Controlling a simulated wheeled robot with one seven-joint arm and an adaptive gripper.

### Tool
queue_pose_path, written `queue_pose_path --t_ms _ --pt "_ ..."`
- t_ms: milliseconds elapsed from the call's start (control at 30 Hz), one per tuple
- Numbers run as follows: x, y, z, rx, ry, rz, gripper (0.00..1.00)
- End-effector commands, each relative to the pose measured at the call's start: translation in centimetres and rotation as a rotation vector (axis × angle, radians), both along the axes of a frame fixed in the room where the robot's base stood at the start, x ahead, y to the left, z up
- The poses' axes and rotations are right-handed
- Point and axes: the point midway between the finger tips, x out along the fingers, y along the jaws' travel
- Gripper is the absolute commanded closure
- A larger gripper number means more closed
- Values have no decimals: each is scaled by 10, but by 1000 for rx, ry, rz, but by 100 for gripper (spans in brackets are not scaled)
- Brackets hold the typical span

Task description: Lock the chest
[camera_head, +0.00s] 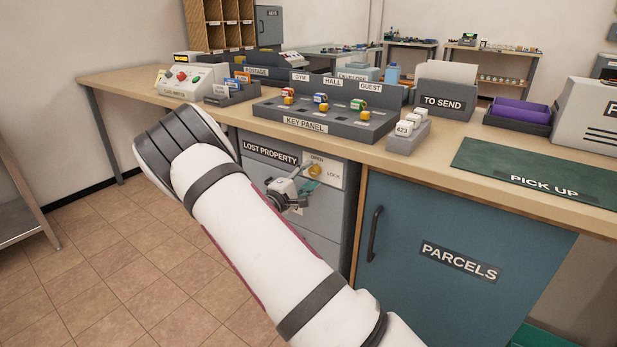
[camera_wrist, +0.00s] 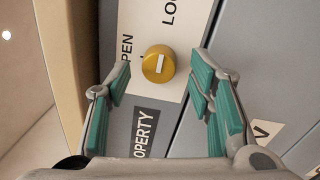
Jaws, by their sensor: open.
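The chest is the grey LOST PROPERTY drawer unit (camera_head: 330,218) under the counter. A round yellow knob (camera_head: 315,170) sits on a white OPEN/LOCK plate (camera_head: 331,163) at its upper right. In the wrist view the knob (camera_wrist: 158,65) shows a short white mark, with OPEN to its left and LOCK to its upper right. My gripper (camera_head: 302,188) is in front of the unit, just below the knob in the head view. In the wrist view my gripper (camera_wrist: 162,86) is open, its teal-padded fingers on either side of the knob with gaps visible. My arm hides part of the drawers.
The wooden counter (camera_head: 450,165) overhangs the unit and holds the key panel (camera_head: 305,125) and other items. A blue PARCELS door (camera_head: 440,270) with a dark handle stands to the right. The tiled floor (camera_head: 90,270) at left is clear.

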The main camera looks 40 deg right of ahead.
Motion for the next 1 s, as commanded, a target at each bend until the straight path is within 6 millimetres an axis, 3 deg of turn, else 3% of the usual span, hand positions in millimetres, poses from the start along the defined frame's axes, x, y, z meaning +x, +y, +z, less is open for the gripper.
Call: queue_pose_path --t_ms 533,733,1000 --pt "-33 92 -7 1 2 3 52" --pt "-38 107 -8 1 0 1 52" --pt "-39 109 -8 1 0 1 52"
